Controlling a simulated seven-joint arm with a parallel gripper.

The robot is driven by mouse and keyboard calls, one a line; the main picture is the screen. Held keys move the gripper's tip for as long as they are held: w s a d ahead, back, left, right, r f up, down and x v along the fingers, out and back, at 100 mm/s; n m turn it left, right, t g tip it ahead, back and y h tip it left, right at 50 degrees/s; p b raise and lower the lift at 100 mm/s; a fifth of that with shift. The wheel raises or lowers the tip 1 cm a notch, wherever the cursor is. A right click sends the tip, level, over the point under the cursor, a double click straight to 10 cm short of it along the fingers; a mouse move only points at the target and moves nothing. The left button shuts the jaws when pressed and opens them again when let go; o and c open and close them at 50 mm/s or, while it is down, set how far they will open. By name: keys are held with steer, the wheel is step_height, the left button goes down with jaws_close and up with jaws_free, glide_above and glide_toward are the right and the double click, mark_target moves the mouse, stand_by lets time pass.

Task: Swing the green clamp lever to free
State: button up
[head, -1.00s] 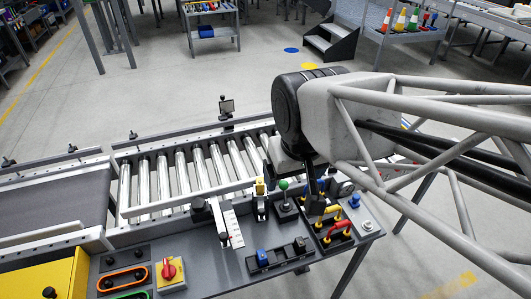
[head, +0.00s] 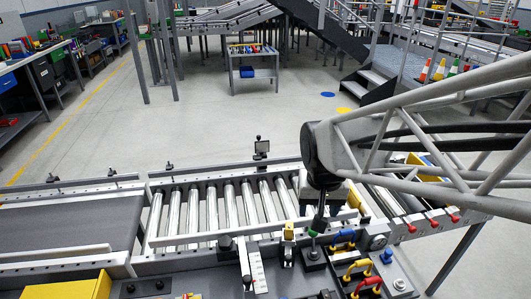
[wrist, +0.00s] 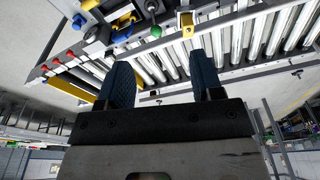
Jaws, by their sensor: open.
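A green knob (head: 312,233) tops a short lever on a dark base (head: 312,254) on the grey work panel, in front of the rollers. It also shows as a small green ball in the wrist view (wrist: 156,31). My gripper (head: 319,222) points down right over the knob in the head view and partly hides the lever. Whether it touches the knob cannot be told. In the wrist view my gripper (wrist: 160,80) has its two dark blue fingers spread apart with nothing between them; the green ball lies beyond the fingertips.
A yellow-topped clamp (head: 289,230) stands just left of the knob. A blue handle (head: 342,236), yellow handle (head: 357,267) and red handle (head: 367,285) crowd its right. A roller conveyor (head: 215,205) lies behind.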

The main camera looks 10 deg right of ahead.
steer(key=w+d+f+m+g, duration=0.1)
steer(key=w+d+f+m, duration=0.15)
steer(key=w+f, duration=0.5)
steer(key=m+g, duration=0.1)
steer(key=m, duration=0.1)
glide_toward(313, 240)
steer(key=shift+w+r, duration=0.5)
steer(key=shift+w, duration=0.15)
steer(key=shift+s+d+f, duration=0.1)
steer(key=shift+f, duration=1.85)
steer(key=shift+s+d+f, duration=0.1)
steer(key=shift+f, duration=1.85)
steer(key=c, duration=0.9)
